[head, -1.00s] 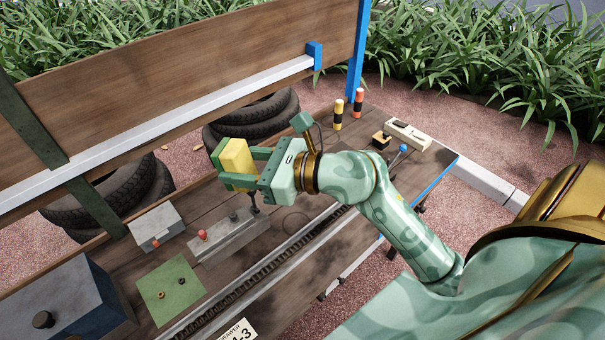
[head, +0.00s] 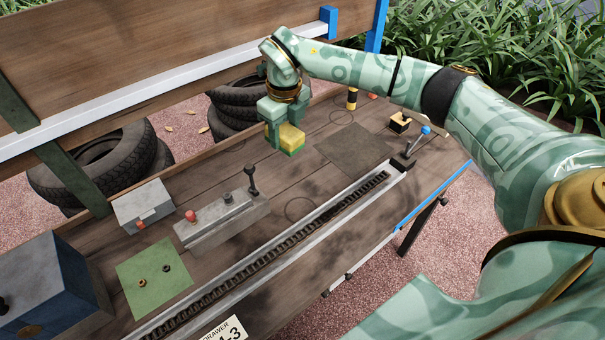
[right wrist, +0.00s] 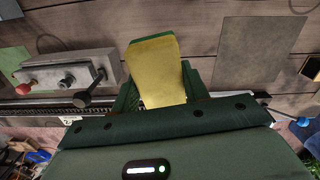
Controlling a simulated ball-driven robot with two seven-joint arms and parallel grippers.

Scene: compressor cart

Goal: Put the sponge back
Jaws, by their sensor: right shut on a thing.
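My right gripper (head: 282,137) is shut on the sponge (head: 292,139), a yellow block with a green layer. It points down over the back part of the wooden bench (head: 245,160). In the right wrist view the sponge (right wrist: 155,72) sits between the fingers, its yellow face toward the camera. I cannot tell whether its lower edge touches the bench. A dark flat square (head: 354,150) lies on the bench to the right of the sponge; it also shows in the right wrist view (right wrist: 262,48). My left gripper is not in view.
A grey lever box (head: 222,217) stands left of the sponge, its black lever upright. A chain rail (head: 270,255) runs along the front. A blue-knobbed lever (head: 418,143) and a small yellow-black block (head: 399,122) stand at the right. A green plate (head: 153,278) lies at the left.

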